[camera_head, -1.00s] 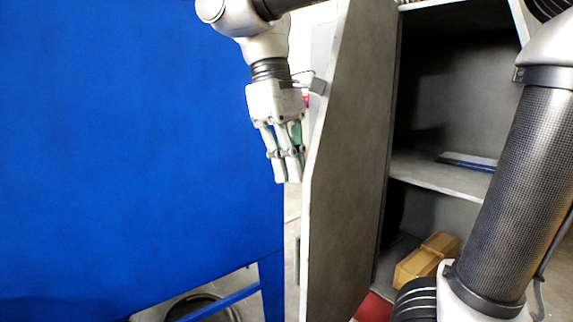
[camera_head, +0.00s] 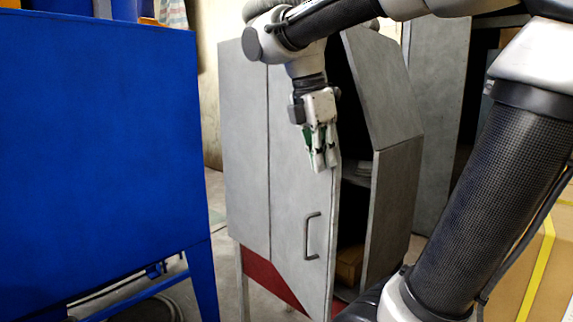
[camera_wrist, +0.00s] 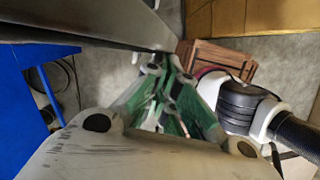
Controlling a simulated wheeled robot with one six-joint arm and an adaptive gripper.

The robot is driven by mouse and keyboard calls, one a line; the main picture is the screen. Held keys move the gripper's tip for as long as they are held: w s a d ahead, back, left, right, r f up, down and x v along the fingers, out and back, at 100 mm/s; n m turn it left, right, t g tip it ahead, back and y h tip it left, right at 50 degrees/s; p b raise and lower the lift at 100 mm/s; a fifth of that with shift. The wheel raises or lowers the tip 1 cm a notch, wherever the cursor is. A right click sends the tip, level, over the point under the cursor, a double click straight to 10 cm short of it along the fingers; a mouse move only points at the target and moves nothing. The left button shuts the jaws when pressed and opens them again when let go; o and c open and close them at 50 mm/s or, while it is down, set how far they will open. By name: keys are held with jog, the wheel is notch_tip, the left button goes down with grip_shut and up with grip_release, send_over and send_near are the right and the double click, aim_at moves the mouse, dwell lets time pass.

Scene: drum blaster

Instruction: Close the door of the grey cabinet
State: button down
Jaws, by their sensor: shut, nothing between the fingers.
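The grey cabinet (camera_head: 393,205) stands in the middle of the head view. Its door (camera_head: 293,190), with a dark bar handle (camera_head: 312,236), is ajar, and a dark gap shows between its right edge and the cabinet's right side. My gripper (camera_head: 321,168) is shut and empty, pointing down at the outer face of the door near its upper free edge. Whether it touches the door I cannot tell. In the wrist view, the fingers with green parts (camera_wrist: 165,115) are together beside a long grey panel (camera_wrist: 90,28), which seems to be the door.
A blue panel-sided unit (camera_head: 100,160) stands close on the left, with floor between it and the cabinet. A brown box (camera_head: 349,262) lies inside the cabinet. A cardboard box with yellow tape (camera_head: 535,270) is at right. A wooden crate (camera_wrist: 218,58) shows in the wrist view.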

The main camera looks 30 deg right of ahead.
jog(key=w+d+n, duration=0.1)
jog(key=d, duration=1.3)
jog(key=shift+d+n, duration=0.25)
jog(key=shift+n, duration=0.05)
jog(key=shift+w+r, duration=0.1)
jog(key=shift+r, duration=0.05)
